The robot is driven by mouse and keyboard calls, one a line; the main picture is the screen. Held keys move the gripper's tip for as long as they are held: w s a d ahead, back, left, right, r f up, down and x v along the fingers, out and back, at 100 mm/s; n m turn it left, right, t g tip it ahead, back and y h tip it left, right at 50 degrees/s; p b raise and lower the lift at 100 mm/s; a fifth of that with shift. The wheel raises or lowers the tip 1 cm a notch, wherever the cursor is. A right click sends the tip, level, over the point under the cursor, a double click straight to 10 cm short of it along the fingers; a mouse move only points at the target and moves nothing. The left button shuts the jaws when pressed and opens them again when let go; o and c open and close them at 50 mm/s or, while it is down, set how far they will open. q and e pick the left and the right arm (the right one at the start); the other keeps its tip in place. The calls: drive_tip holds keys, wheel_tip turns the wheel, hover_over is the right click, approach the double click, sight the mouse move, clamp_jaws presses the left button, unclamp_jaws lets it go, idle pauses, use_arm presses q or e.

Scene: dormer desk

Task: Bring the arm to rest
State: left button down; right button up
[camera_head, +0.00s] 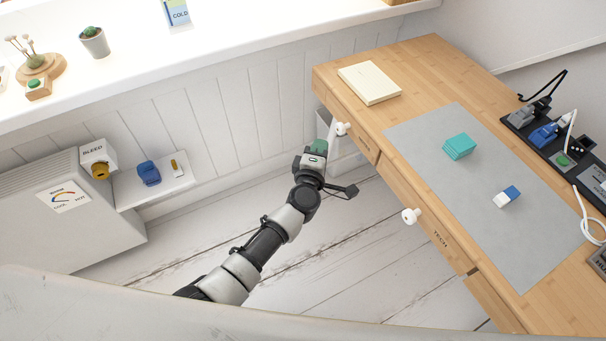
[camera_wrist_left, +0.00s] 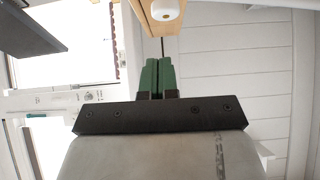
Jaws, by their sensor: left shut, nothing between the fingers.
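My left arm (camera_head: 250,262) reaches up from the lower left over the pale floor, beside the wooden desk (camera_head: 420,75). My left gripper (camera_head: 319,147) has green fingers and is close to the desk's front left corner, near a white drawer knob (camera_head: 343,129). In the wrist view the green fingers (camera_wrist_left: 157,76) are together with nothing between them. A white knob (camera_wrist_left: 165,10) on a wooden front shows just beyond them. I cannot tell the exact gap between fingers and knob. My right gripper is not in view.
On the desk are a grey mat (camera_head: 440,185), a teal block (camera_head: 459,146), a blue-and-white eraser (camera_head: 507,197) and a cream pad (camera_head: 369,83). A second knob (camera_head: 411,216) sticks out from the drawer front. A radiator (camera_head: 60,220) stands left. Floor (camera_head: 345,265) right of my arm is clear.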

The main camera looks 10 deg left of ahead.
use_arm(q)
drive_tip(key=s+p, duration=0.1)
drive_tip(key=s, duration=0.6)
drive_tip(key=shift+s+a, duration=0.35)
drive_tip(key=shift+a, duration=0.05)
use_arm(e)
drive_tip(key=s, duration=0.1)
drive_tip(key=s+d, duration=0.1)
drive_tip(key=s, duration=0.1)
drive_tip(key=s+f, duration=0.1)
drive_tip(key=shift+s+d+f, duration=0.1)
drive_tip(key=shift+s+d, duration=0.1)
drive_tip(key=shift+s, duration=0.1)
